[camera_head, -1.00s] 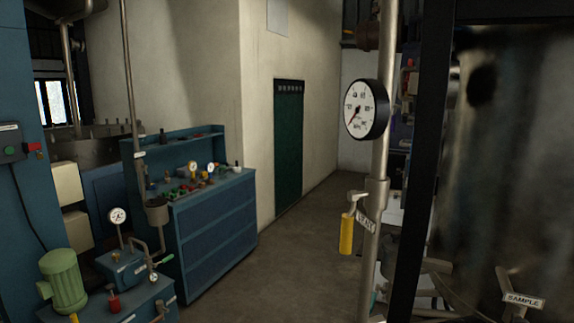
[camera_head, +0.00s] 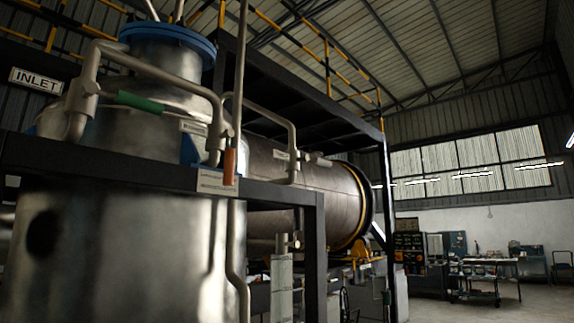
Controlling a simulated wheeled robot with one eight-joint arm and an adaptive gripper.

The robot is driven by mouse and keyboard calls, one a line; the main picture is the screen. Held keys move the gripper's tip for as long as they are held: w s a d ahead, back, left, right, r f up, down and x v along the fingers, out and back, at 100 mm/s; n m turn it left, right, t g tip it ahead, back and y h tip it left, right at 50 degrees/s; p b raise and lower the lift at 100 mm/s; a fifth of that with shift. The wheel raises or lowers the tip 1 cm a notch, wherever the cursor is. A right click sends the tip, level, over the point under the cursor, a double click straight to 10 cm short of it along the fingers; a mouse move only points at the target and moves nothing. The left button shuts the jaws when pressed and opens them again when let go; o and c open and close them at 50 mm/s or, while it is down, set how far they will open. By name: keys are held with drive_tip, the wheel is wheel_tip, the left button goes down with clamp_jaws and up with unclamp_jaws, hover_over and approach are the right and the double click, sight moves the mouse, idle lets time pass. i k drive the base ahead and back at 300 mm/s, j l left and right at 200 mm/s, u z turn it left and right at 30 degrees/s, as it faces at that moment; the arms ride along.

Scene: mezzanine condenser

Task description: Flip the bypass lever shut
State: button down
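A green lever handle (camera_head: 138,101) lies nearly level on the pipework at the upper left, near a sign reading INLET (camera_head: 35,79). An orange-red lever handle (camera_head: 229,167) hangs straight down beside a vertical pipe. Below it is a small white label (camera_head: 217,182) whose text is too small to read. Another small label (camera_head: 195,128) on the pipe loop is also unreadable. I cannot tell which handle is the bypass lever. My gripper is not in view.
A large steel vessel (camera_head: 120,260) fills the lower left, behind a dark frame beam (camera_head: 110,164). A horizontal cylinder (camera_head: 310,190) extends behind it. A dark post (camera_head: 388,230) stands right of centre. Open floor (camera_head: 530,300) and workbenches (camera_head: 480,275) show at the right.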

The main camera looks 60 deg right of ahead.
sight(230, 153)
drive_tip(key=z, duration=1.35)
